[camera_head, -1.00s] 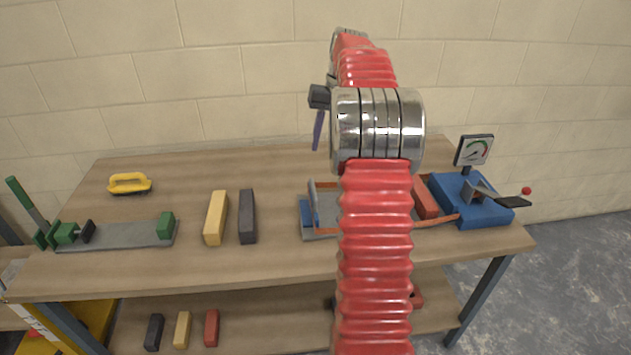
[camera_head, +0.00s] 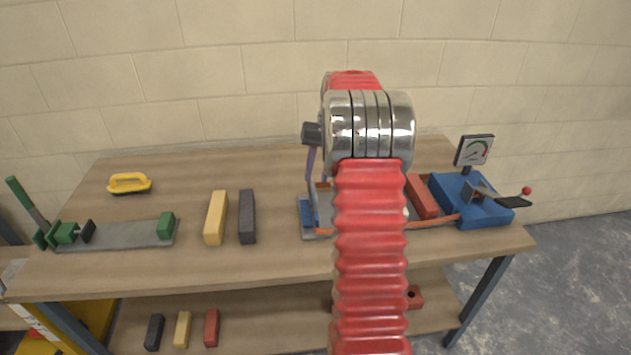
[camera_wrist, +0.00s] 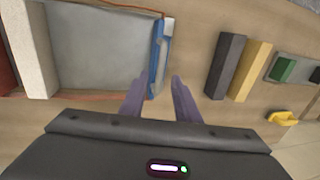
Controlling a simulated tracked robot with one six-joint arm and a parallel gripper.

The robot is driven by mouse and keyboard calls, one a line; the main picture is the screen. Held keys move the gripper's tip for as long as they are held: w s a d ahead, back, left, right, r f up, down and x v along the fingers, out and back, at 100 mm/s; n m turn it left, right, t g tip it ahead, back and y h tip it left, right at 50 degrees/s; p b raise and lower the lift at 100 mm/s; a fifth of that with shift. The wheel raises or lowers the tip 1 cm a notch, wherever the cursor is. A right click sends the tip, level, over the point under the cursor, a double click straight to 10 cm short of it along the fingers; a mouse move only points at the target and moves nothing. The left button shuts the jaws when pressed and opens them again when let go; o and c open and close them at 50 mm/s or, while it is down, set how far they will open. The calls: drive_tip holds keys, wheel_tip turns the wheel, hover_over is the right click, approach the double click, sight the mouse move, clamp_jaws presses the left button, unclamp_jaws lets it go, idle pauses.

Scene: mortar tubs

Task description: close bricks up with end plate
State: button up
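The blue-and-grey end plate (camera_wrist: 160,58) stands at one end of the grey tray (camera_wrist: 95,50) in the wrist view. In the head view a blue part at that end (camera_head: 309,213) shows at the tray's left. My gripper (camera_wrist: 158,80) has two purple fingers spread apart, one on each side of the plate's near end, with gaps visible. In the head view one finger (camera_head: 311,172) reaches down beside the plate; my arm hides most of the tray. A pale brick (camera_wrist: 36,50) is at the tray's other end, with a red brick (camera_head: 422,196) beyond it.
A yellow brick (camera_head: 216,218) and a dark brick (camera_head: 247,217) lie left of the tray. A blue gauge device (camera_head: 468,203) stands at right. A green clamp fixture (camera_head: 125,235) and a yellow-handled tool (camera_head: 129,184) are at left. Bare tabletop (camera_head: 275,180) lies between.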

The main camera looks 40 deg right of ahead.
sight(313, 187)
drive_tip(key=shift+w+a+f, duration=0.1)
drive_tip(key=shift+a+f, duration=0.05)
drive_tip(key=shift+f, duration=0.7)
drive_tip(key=shift+w+a+f, duration=0.1)
drive_tip(key=shift+f, duration=0.7)
drive_tip(key=shift+c, duration=0.4)
clamp_jaws()
